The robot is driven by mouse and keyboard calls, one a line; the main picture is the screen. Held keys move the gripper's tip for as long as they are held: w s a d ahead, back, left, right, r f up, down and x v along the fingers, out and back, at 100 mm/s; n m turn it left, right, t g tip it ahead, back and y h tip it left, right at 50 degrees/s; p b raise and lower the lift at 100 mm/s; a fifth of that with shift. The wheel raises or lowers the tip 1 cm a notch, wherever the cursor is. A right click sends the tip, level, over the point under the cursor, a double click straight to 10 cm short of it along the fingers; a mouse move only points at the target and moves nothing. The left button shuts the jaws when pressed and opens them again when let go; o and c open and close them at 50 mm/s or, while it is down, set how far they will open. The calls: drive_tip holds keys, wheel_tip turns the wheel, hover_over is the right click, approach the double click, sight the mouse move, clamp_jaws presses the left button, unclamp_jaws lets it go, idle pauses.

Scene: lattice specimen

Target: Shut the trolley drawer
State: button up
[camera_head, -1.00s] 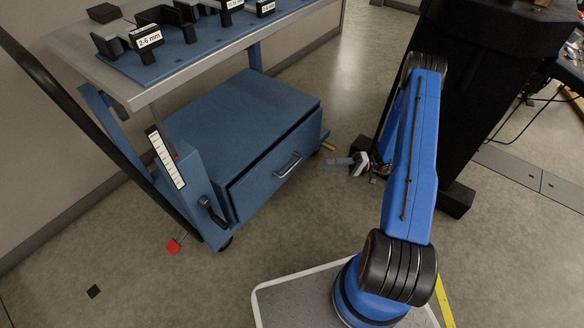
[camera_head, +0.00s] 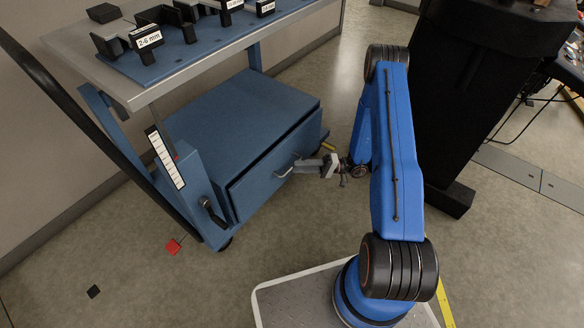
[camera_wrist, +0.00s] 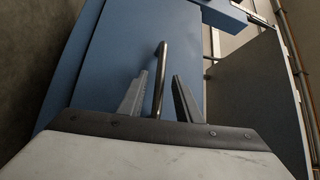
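The blue trolley (camera_head: 190,222) stands at the left in the head view. Its low drawer (camera_head: 256,188) has a blue front facing my base, with a dark line along its top edge. How far it stands out is hard to tell. The bar handle (camera_head: 281,171) is partly covered by my gripper (camera_head: 296,166), which is at the drawer front. In the wrist view, my gripper (camera_wrist: 160,82) is open, its two fingers apart on either side of the metal handle (camera_wrist: 161,66). Blue drawer front (camera_wrist: 112,55) lies behind. Contact with the handle cannot be told.
The trolley top (camera_head: 125,87) carries dark blocks with size labels. A black stand (camera_head: 450,120) is at the right, close to my arm. Floor is clear before the drawer.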

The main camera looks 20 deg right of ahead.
sight(292, 166)
drive_tip(key=shift+w+a+r, duration=0.15)
drive_tip(key=shift+a, duration=0.85)
drive_tip(key=shift+w+a+r, duration=0.1)
drive_tip(key=shift+w+a, duration=0.05)
drive_tip(key=shift+a, duration=0.8)
clamp_jaws()
